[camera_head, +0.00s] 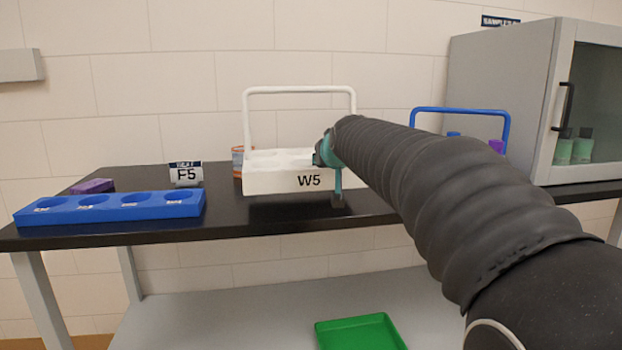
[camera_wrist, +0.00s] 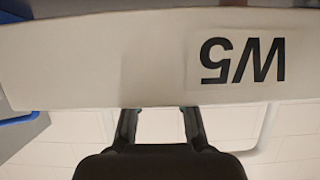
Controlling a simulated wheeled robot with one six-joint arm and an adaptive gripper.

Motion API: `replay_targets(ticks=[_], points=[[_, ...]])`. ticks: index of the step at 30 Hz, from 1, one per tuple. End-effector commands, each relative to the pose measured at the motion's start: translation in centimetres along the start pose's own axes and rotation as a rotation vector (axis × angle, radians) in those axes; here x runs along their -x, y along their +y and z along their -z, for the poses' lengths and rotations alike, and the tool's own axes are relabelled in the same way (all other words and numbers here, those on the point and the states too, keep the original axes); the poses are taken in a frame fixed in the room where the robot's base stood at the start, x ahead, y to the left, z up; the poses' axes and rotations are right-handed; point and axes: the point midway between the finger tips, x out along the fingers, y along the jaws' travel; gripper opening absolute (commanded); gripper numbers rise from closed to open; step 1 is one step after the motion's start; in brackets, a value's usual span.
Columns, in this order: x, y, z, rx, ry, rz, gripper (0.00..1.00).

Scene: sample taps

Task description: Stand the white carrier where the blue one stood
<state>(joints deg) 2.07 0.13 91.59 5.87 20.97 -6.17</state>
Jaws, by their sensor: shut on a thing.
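The white carrier (camera_head: 285,182), marked W5, stands upright at the middle of the black bench, its tall loop handle upward. Whether its base touches the bench is hard to tell. My gripper (camera_head: 338,185) is at the right part of its front and shut on it; the exact grip is partly hidden. In the wrist view the carrier's front face (camera_wrist: 100,60) fills the upper part, upside down, with my gripper's fingers (camera_wrist: 160,125) at its edge. The blue carrier (camera_head: 460,111) is at the right, mostly hidden behind my arm, with its handle and some coloured caps showing.
A blue rack (camera_head: 110,213) with several round wells lies at the bench's left front. A purple block (camera_head: 92,186) and an F5 card (camera_head: 186,173) are behind it. An orange-rimmed cup (camera_head: 237,160) is beside the white carrier. A glass-doored cabinet (camera_head: 500,95) stands right; a green tray (camera_head: 358,333) is below.

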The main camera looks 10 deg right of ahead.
Motion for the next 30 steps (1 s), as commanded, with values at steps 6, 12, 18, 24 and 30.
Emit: replay_targets(ticks=[6, 12, 18, 24, 30], points=[[-1.8, -0.4, -0.2, -0.001, 0.003, -0.002, 0.0], [-2.6, -0.4, -1.9, -0.002, 0.0, -0.002, 0.0], [-3.4, -0.3, -3.9, 0.0, 0.003, -0.003, 0.0], [-3.4, -0.3, -3.9, 0.0, 0.003, -0.003, 0.0], [-3.5, -0.3, -4.1, 0.0, 0.001, -0.003, 0.47]])
